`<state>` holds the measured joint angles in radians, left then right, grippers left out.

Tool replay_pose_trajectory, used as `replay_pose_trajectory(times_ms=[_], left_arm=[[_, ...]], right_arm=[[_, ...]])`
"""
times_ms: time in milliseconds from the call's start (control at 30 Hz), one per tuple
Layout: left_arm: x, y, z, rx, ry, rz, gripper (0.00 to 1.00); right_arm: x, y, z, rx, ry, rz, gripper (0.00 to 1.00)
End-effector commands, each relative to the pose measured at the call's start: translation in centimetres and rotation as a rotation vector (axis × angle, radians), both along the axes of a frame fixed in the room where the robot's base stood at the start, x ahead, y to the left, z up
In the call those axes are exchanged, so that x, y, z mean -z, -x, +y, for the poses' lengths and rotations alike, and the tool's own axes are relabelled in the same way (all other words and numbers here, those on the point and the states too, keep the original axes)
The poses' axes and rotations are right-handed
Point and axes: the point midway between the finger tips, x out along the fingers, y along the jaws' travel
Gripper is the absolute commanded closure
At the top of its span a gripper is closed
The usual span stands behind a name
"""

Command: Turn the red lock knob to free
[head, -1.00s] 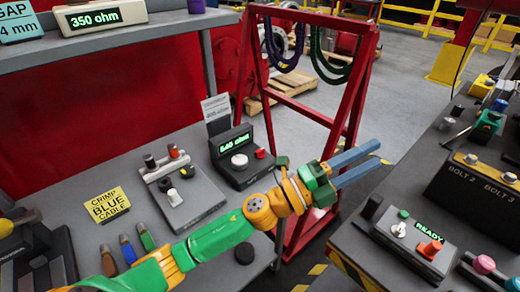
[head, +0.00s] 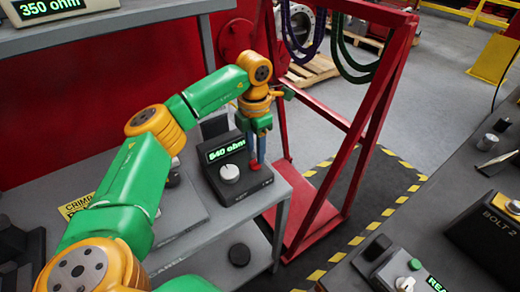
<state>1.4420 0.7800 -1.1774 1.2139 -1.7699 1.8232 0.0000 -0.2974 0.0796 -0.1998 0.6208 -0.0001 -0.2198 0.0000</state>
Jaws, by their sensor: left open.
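A dark box with a green display reading about 540 ohm (head: 224,151) stands on the grey bench. It has a white dial (head: 229,173), and the red lock knob (head: 254,166) sits to the right of that dial. My left gripper (head: 257,156) points down with its blue fingers at the red knob, partly covering it. The gripper is open. I cannot tell whether the fingers touch the knob. My right gripper is not in view.
A red frame (head: 371,125) with hanging purple and green loops stands right behind the bench. My left arm hides much of the bench's left part. A second bench with a BOLT 2 panel (head: 496,222) is at right.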

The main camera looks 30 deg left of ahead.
Motion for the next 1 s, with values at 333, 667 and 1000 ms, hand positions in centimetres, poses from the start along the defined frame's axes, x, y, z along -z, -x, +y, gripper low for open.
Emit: replay_pose_trajectory(times_ms=[333,667,1000], left_arm=[[2.8,0.0,-0.1,0.001,0.002,-0.003,0.54],[2.7,0.0,-0.1,0.002,0.003,-0.002,1.0],[2.7,0.0,-0.1,-0.029,0.003,-0.002,1.0]], right_arm=[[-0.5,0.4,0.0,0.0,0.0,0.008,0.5],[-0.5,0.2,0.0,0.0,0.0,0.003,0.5],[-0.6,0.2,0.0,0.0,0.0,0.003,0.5]])
